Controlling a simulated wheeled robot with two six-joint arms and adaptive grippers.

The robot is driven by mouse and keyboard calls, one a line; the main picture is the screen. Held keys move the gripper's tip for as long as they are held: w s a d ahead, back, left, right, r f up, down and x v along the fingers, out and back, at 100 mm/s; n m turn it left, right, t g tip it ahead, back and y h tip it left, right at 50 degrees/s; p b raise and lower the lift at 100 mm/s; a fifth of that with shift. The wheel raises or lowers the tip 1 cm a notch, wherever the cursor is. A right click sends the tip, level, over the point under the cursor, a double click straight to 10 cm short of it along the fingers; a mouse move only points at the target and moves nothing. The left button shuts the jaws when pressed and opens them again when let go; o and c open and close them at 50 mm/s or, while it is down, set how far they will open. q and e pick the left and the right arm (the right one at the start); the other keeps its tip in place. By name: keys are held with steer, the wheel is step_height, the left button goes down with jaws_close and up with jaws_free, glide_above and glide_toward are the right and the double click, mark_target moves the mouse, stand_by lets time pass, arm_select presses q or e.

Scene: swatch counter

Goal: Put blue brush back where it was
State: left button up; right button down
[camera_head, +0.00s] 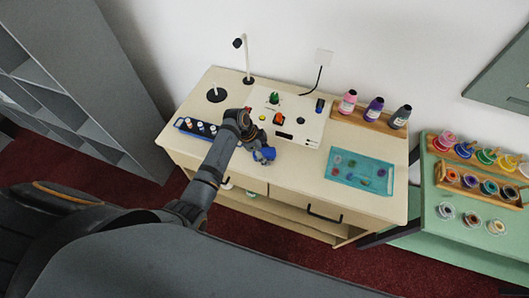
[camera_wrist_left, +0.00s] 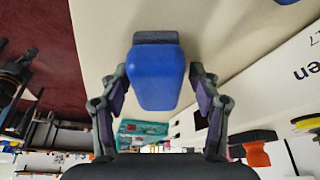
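The blue brush (camera_wrist_left: 155,78), a blue block with a dark grey end, sits between the two fingers of my left gripper (camera_wrist_left: 158,85) in the left wrist view. In the head view, the left gripper (camera_head: 256,146) and the blue brush (camera_head: 266,154) are over the counter, just in front of the white panel (camera_head: 296,139). Whether the brush touches the counter is not clear. My right gripper is not in view.
Green (camera_head: 273,98) and orange (camera_head: 278,119) pieces stand on the panel. A blue tray (camera_head: 184,128) of small jars lies to the left. A teal tray (camera_head: 345,180) and a wooden rack of bottles (camera_head: 368,120) are to the right. A thin lamp (camera_head: 247,60) stands behind.

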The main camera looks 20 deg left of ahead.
arm_select(q)
steer(key=shift+r, duration=0.4)
steer(key=b+v, duration=0.1)
steer(key=v, duration=1)
steer(key=shift+a+r, duration=0.15)
steer(key=shift+r, duration=0.15)
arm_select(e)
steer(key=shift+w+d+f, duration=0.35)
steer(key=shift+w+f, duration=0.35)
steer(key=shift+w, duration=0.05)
